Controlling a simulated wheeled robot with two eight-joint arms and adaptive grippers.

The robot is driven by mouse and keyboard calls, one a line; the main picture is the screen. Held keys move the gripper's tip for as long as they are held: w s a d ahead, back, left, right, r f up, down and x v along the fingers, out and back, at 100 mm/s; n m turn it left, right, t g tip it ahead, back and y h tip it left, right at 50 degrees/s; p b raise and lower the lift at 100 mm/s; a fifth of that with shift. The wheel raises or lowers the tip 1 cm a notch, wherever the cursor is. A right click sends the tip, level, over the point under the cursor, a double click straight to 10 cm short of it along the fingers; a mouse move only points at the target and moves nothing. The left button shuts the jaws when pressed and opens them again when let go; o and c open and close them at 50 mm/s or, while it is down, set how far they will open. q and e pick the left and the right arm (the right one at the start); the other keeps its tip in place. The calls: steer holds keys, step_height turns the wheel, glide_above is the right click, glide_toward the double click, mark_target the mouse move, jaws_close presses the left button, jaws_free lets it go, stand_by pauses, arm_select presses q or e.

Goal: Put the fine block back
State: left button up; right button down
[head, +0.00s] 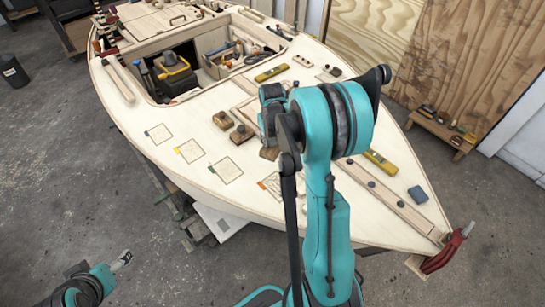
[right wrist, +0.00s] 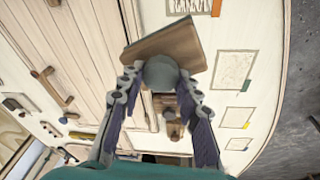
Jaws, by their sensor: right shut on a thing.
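My right gripper (right wrist: 162,85) is shut on the round grey-green knob of a brown block (right wrist: 165,45) in the right wrist view. The block is tilted in the picture; whether it touches the deck cannot be told. No marking shows whether it is the fine block. In the head view, part of a brown block (head: 269,154) shows beside my arm, which hides the right gripper. Two similar blocks (head: 222,120) (head: 242,134) stand on the deck. Outlined squares (head: 226,170) with coloured tape lie bare along its near edge. My left gripper (head: 121,261) is at the lower left, away from the hull.
The pale plywood deck (head: 140,108) has an open hatch with tools in it. A yellow level (head: 271,73), another yellow tool (head: 380,161) and a blue-grey block (head: 418,194) lie on deck. A red clamp (head: 448,249) grips the bow. Open floor lies at the left.

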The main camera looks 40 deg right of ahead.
steer(key=shift+s+d+f, duration=0.1)
steer(key=shift+s, duration=0.1)
steer(key=shift+w+a+f+b, duration=0.25)
steer(key=shift+w+f+b, duration=0.3)
steer(key=shift+w+f, duration=1.35)
steer(key=shift+w+a+f+b, duration=0.2)
steer(key=shift+w+f+b, duration=0.4)
steer(key=shift+w+f, duration=1.2)
steer(key=shift+w+a+f+b, duration=0.25)
steer(key=shift+w+f+b, duration=0.3)
steer(key=shift+w+f, duration=1.35)
steer(key=shift+r, duration=0.15)
steer(key=c, duration=1.1)
jaws_free()
steer(key=shift+o, duration=0.2)
